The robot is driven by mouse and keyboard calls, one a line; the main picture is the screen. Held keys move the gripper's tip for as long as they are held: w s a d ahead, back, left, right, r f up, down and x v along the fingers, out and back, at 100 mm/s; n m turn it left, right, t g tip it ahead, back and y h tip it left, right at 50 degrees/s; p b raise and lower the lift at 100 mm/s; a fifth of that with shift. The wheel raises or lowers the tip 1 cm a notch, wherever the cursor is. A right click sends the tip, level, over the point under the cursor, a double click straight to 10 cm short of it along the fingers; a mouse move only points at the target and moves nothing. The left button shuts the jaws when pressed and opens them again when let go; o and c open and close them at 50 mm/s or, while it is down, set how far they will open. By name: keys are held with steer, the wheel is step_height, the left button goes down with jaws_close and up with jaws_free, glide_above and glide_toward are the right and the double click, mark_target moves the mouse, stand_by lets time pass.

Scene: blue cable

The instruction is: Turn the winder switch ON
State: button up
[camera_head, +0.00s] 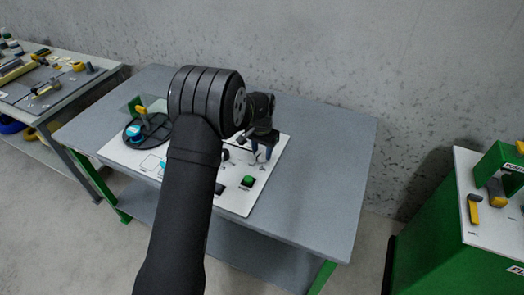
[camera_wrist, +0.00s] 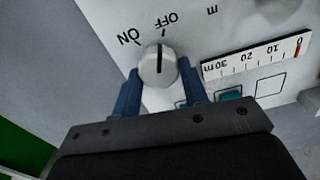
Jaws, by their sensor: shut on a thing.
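The winder switch (camera_wrist: 157,62) is a round grey knob with a dark pointer line, on a white panel (camera_wrist: 110,12) printed ON and OFF. The line points up toward the OFF mark, with ON to its left. My gripper (camera_wrist: 160,70) has its blue fingers on either side of the knob and is shut on it. In the head view my gripper (camera_head: 262,150) is low over the right part of the panel; the knob cannot be made out there.
A dark reel (camera_head: 158,125) with blue cable stands at the panel's left. A green button (camera_head: 248,181) is at its front right. A metre scale (camera_wrist: 257,55) lies right of the knob. The grey table (camera_head: 325,165) is clear to the right.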

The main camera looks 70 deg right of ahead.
mark_target(261, 152)
steer(key=n, duration=0.5)
steer(key=shift+w, duration=0.1)
steer(key=n, duration=0.5)
steer(key=shift+w+r, duration=0.1)
steer(key=shift+n, duration=0.4)
steer(key=o, duration=1)
step_height(261, 152, up, 17)
steer(key=shift+r, duration=0.2)
